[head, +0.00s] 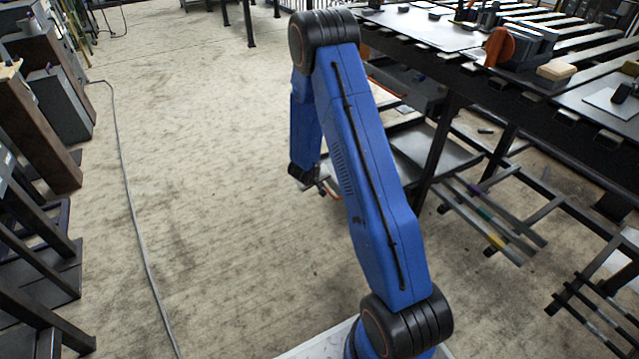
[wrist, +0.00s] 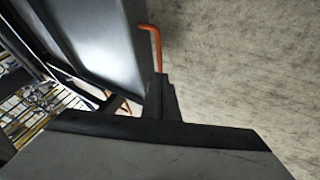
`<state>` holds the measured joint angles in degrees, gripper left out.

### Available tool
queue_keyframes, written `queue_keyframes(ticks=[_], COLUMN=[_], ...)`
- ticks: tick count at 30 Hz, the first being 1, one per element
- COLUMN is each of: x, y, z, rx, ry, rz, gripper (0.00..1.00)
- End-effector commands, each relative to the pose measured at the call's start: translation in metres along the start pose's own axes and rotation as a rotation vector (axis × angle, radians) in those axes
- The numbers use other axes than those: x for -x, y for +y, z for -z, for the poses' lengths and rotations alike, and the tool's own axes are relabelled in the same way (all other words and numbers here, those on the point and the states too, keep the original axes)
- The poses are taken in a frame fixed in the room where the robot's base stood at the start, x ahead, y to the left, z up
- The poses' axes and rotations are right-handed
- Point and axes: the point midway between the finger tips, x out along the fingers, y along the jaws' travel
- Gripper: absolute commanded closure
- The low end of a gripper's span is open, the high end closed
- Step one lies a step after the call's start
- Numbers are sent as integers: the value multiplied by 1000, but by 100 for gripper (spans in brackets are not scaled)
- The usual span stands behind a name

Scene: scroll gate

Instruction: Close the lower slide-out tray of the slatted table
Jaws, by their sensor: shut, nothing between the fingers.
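The slatted table (head: 560,100) stands at the right in the head view. Its lower tray (head: 437,150) is a flat grey metal tray low under the table, partly hidden behind my blue arm. In the wrist view a grey tray-like panel (wrist: 97,35) fills the upper left, with an orange bent handle (wrist: 154,42) at its right edge. My gripper (wrist: 162,82) is shut and empty, its tips close to the handle's lower end; I cannot tell whether they touch. In the head view my gripper (head: 322,187) is low, left of the table, partly hidden by my arm.
Long bars lie on a lower rack (head: 490,220) at the right. An orange clamp-like tool (head: 499,46) and blocks rest on the tabletop. Cabinets (head: 40,110) and dark frames line the left. A cable (head: 130,200) runs along the floor. The floor left of my arm is open.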

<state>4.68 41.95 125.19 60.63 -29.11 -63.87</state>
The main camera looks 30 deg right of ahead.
Motion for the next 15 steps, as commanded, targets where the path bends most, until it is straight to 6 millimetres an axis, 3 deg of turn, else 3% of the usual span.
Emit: queue_keyframes(ticks=[11,15], x=[-62,-68], y=[0,21], z=[0,0], rx=[-1,-3], ry=[-1,0], rz=[0,-1], gripper=[100,100])
